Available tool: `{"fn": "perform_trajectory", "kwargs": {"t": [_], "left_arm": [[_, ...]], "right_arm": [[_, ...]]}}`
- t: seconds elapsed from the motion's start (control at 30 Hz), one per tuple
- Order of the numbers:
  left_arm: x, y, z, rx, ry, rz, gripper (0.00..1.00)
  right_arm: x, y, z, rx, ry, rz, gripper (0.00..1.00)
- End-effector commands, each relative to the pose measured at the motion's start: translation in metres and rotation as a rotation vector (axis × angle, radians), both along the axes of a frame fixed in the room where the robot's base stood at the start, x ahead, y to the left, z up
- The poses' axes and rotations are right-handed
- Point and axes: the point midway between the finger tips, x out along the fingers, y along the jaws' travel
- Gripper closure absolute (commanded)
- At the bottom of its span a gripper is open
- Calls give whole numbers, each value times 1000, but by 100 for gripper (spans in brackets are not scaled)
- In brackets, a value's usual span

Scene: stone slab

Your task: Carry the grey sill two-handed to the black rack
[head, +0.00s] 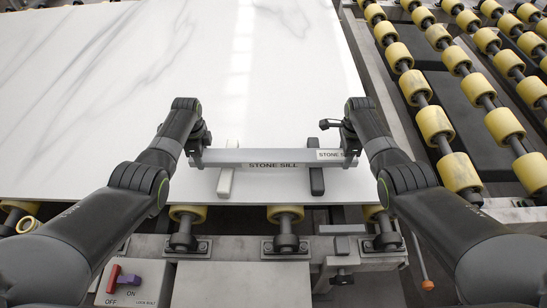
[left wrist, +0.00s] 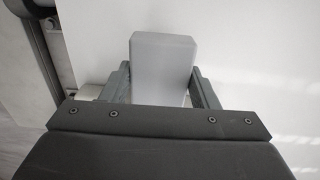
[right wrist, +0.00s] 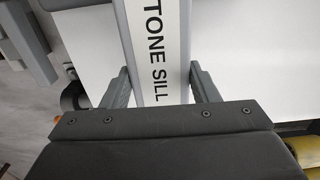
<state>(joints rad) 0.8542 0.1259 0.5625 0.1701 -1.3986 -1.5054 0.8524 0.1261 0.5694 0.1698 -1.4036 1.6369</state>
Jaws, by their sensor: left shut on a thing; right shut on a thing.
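The grey sill (head: 245,156) is a long bar lying crosswise over the white slab, with "STONE SILL" labels. My left gripper (head: 197,157) is shut on its left end, which also shows between the fingers in the left wrist view (left wrist: 163,70). My right gripper (head: 350,156) is shut on its right end; the right wrist view shows the labelled face (right wrist: 157,45) between the fingers. A black bar (head: 317,182) and a white bar (head: 225,183) stick out from under the sill toward me. I cannot tell whether the sill touches them, or whether the black bar is the rack.
The white marble slab (head: 150,75) fills the middle and left. Yellow rollers (head: 434,123) run along the right and under the slab's near edge. A panel with a red switch (head: 113,278) sits at the lower left. The slab beyond the sill is bare.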

Motion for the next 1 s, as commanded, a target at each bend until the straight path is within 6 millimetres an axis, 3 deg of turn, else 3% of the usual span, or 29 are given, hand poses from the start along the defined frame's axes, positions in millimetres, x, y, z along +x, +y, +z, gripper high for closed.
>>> {"fn": "perform_trajectory", "kwargs": {"t": [0.7, 1.0], "left_arm": [[2, 0, 45, 1, -5, 0, 100], [2, 0, 52, 1, -5, 0, 100]], "right_arm": [[2, 0, 45, 0, -4, 0, 100], [2, 0, 52, 0, -4, 0, 100]]}}
